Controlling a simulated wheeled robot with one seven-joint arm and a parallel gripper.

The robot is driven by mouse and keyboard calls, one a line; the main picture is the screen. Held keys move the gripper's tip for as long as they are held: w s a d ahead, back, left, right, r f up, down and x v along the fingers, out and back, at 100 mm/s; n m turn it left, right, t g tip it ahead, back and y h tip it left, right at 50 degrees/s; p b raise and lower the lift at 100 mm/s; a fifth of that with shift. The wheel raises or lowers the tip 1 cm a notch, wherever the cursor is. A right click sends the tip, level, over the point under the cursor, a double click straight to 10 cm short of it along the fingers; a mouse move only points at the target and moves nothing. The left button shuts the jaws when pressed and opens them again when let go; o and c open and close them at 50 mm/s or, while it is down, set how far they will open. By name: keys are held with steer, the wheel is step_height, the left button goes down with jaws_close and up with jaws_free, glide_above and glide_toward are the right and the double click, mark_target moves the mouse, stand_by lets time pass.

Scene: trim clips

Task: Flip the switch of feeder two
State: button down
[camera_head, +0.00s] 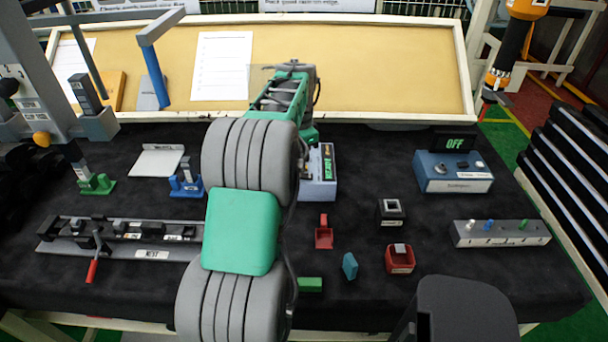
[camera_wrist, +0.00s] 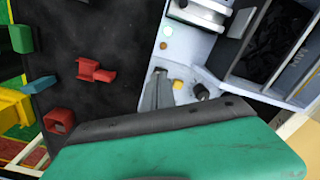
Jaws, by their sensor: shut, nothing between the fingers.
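A pale grey-blue box (camera_head: 320,188) with a dark top and green lettering stands at mid-table in the head view, partly hidden behind my arm. Which of these belongs to feeder two I cannot tell. My gripper (camera_wrist: 158,78) is shut and empty, its fingertips over or close by the panel near the button; contact is unclear. In the head view my arm hides the gripper.
A blue box (camera_head: 453,183) with a display reading OFF stands at right. A grey bar with coloured pegs (camera_head: 500,238) lies before it. A red scoop (camera_head: 323,236), a red holder (camera_head: 400,262) and a black block (camera_head: 391,214) stand nearby. Dark bays (camera_wrist: 270,45) adjoin the panel.

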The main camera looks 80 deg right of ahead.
mark_target(300, 175)
steer(key=shift+f+b, duration=0.5)
steer(key=shift+f, duration=0.45)
stand_by(0.6)
steer(key=shift+r, duration=0.1)
step_height(300, 175, up, 7)
steer(key=p, duration=0.5)
steer(key=shift+p, duration=0.4)
